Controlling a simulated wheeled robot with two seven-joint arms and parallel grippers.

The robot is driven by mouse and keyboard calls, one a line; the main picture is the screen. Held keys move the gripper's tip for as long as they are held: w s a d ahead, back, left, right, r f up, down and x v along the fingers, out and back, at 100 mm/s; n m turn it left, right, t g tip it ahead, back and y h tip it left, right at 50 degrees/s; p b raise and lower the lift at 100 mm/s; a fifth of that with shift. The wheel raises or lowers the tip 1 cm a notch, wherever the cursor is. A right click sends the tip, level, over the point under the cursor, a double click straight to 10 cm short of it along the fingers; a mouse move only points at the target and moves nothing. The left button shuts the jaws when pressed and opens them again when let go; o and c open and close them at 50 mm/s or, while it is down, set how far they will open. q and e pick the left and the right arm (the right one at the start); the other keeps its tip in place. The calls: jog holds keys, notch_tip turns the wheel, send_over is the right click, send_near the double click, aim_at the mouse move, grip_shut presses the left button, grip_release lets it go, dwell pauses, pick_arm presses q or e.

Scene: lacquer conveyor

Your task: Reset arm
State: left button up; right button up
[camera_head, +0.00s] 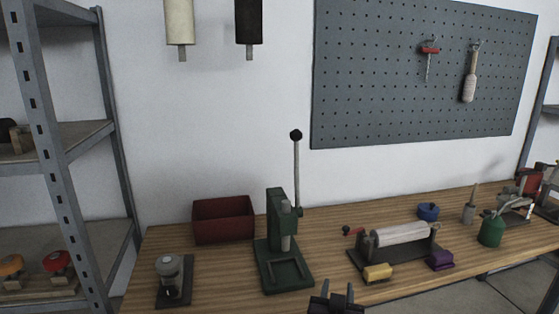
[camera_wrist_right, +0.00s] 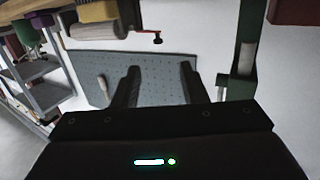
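My right gripper (camera_head: 337,296) shows at the bottom edge of the head view, in front of the workbench. Its two dark fingers stand up and apart with nothing between them. In the right wrist view my right gripper (camera_wrist_right: 160,80) is also open and empty, with pegboard and white wall seen past the fingers. My left gripper is not in the head view.
A wooden workbench (camera_head: 215,270) carries a green lever press (camera_head: 283,250), a red bin (camera_head: 223,219), a roller device (camera_head: 400,235), a yellow block (camera_head: 377,272), a purple block (camera_head: 440,259) and a green can (camera_head: 491,230). A metal shelf (camera_head: 65,130) stands left.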

jog(key=s+d+f+n+g+y, duration=0.25)
jog(key=s+f+g+y, duration=0.3)
jog(key=s+f, duration=0.4)
jog(key=s+d+f+n+g+h, duration=0.15)
jog(key=s+g, duration=0.25)
jog(key=s, duration=0.5)
jog(key=s+d+n+g, duration=0.1)
jog(key=s+d+g, duration=0.25)
jog(key=s, duration=0.65)
notch_tip(320, 180, down, 32)
jog(key=s+a+g, duration=0.1)
jog(key=s, duration=0.1)
jog(key=s+d+f+g, duration=0.1)
jog(key=s+d+f, duration=0.2)
jog(key=s+f, duration=1.3)
jog(key=s, duration=0.3)
jog(key=shift+d+n, duration=0.2)
jog(key=shift+n, duration=0.1)
